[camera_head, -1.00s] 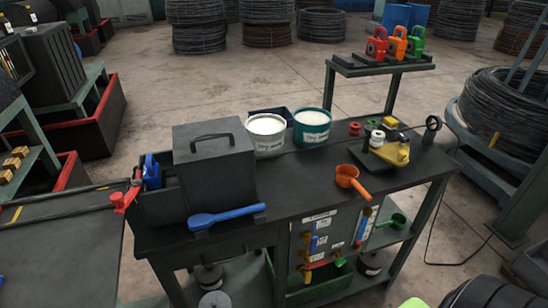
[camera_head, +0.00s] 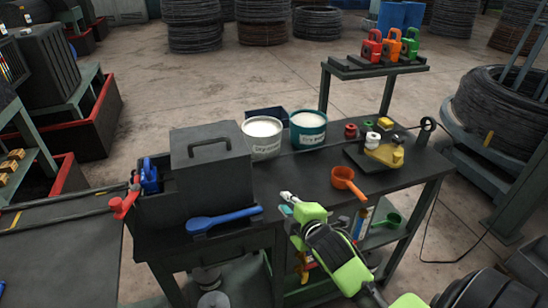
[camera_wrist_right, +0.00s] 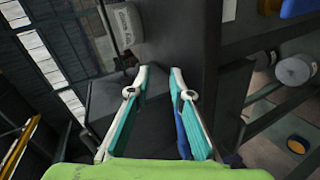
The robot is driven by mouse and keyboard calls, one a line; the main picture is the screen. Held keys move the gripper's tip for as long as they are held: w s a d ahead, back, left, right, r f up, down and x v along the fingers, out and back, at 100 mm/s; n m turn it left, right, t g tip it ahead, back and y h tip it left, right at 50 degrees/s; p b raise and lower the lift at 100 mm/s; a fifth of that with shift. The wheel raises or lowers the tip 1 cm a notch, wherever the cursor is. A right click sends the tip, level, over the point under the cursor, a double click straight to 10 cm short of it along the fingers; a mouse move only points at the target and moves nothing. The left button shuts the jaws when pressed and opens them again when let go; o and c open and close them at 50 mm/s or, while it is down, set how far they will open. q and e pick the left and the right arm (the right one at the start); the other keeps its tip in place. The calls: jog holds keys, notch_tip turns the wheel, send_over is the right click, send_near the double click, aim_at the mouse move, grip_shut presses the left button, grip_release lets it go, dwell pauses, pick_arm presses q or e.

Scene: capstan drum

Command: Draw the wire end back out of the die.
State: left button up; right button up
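A thin dark wire (camera_head: 425,190) hangs by the bench's right end, below a round black guide (camera_head: 428,124). I cannot tell where the wire end lies. My right gripper (camera_head: 287,203) is over the bench's front edge, left of the orange ladle and well apart from the yellow block. In the right wrist view its fingers (camera_wrist_right: 159,70) are apart and empty. My left gripper does not show.
A lidded black box (camera_head: 212,170), a blue scoop (camera_head: 223,219), two tubs (camera_head: 308,128) and an orange ladle (camera_head: 348,181) stand or lie on the bench. A raised shelf (camera_head: 375,66) holds padlock-like pieces behind. A large wire coil (camera_head: 505,110) stands at right.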

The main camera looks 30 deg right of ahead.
jog(key=w+d+r+n+t, duration=0.2)
jog(key=w+d+r+n, duration=0.15)
jog(key=r, duration=0.25)
jog(key=shift+m+h, duration=0.4)
jog(key=shift+m, duration=0.05)
jog(key=p+x, duration=0.2)
jog(key=x, duration=1.1)
jog(key=shift+w+a+f+p, duration=0.1)
jog(key=shift+w+p, duration=0.25)
grip_shut()
